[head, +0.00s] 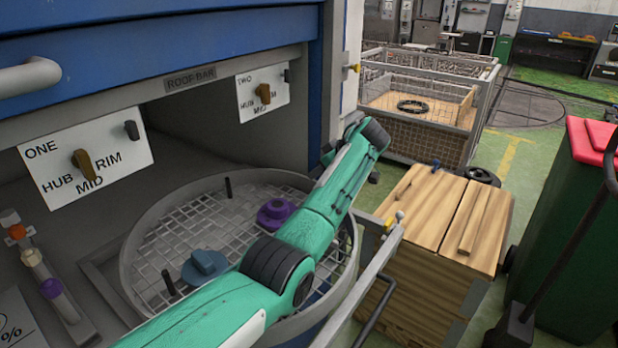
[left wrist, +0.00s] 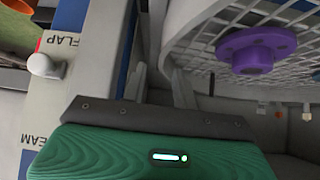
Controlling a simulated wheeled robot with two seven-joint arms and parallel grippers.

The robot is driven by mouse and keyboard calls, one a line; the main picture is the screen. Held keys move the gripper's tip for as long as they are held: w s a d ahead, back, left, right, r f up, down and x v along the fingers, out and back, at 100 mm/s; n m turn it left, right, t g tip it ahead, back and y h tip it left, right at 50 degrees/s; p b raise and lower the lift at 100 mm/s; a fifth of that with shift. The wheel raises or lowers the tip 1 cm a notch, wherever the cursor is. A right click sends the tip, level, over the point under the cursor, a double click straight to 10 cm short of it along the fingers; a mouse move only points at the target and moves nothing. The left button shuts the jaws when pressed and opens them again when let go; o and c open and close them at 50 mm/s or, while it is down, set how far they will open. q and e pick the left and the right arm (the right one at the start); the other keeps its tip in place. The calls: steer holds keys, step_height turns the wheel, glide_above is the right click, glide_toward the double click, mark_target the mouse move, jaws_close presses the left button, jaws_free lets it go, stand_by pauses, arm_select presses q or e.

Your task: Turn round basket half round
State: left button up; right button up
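The round basket (head: 142,232) is a grey ring with a white mesh floor, inside the machine's opening. A purple flanged hub (head: 276,213) and a blue block-topped piece (head: 204,266) lie on the mesh. Dark pegs stand near the rim. My left arm crosses over the basket's right side and hides part of it; its gripper is not clear in the head view. In the left wrist view, the left gripper (left wrist: 160,75) shows two grey fingers apart, near the basket's outer wall (left wrist: 190,22). Contact cannot be told. The purple hub also shows there (left wrist: 256,50). My right gripper is out of view.
The blue machine housing (head: 150,40) overhangs the basket, with signs ONE (head: 85,160) and TWO (head: 262,92). A rail (head: 360,290) runs along the front right. A wooden crate (head: 440,220), a green bin (head: 575,230) and a mesh cage (head: 420,110) stand to the right.

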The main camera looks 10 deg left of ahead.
arm_select(q)
steer(key=v, duration=0.6)
jaws_close()
steer(key=shift+f, duration=0.1)
